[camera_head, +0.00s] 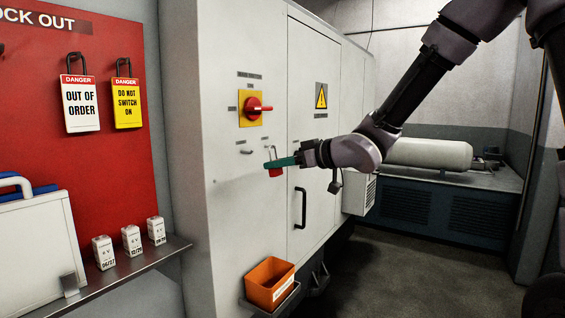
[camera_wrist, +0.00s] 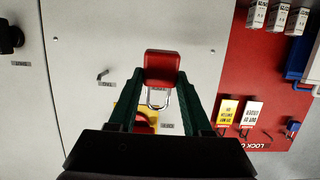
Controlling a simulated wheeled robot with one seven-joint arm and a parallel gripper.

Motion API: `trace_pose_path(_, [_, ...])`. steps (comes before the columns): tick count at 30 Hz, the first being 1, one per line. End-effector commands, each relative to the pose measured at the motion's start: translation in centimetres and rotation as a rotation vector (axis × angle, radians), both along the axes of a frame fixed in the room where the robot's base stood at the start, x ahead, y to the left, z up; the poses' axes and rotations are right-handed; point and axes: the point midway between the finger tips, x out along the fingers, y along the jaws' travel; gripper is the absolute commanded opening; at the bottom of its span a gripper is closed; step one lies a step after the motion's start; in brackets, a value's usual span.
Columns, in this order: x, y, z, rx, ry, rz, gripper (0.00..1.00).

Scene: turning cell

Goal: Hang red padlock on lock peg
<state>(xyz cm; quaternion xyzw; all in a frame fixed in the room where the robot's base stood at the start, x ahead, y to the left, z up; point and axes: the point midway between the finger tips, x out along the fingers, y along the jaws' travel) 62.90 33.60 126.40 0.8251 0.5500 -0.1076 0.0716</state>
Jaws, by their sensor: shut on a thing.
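My gripper (camera_head: 284,162) is shut on the red padlock (camera_head: 275,171), with a dark green finger on either side of its body. In the wrist view the red padlock body (camera_wrist: 163,66) sits between the fingertips, and its silver shackle (camera_wrist: 158,100) points toward the picture's bottom. In the head view the shackle points up. A small metal peg (camera_head: 246,152) sticks out of the white cabinet, left of the padlock. A peg (camera_wrist: 103,74) with a label shows left of the padlock in the wrist view.
A red rotary switch (camera_head: 256,107) on a yellow plate is above the padlock. An orange bin (camera_head: 270,283) is below. A black door handle (camera_head: 300,208) is to the right. The red lock-out board (camera_head: 105,150) with hanging tags and a shelf of small white boxes is on the left.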

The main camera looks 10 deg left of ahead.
Motion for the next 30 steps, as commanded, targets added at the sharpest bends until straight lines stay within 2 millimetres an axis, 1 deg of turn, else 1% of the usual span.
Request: trace_pose_path(30, [2.3, 5.7, -0.5, 0.001, 0.0, 0.001, 0.0])
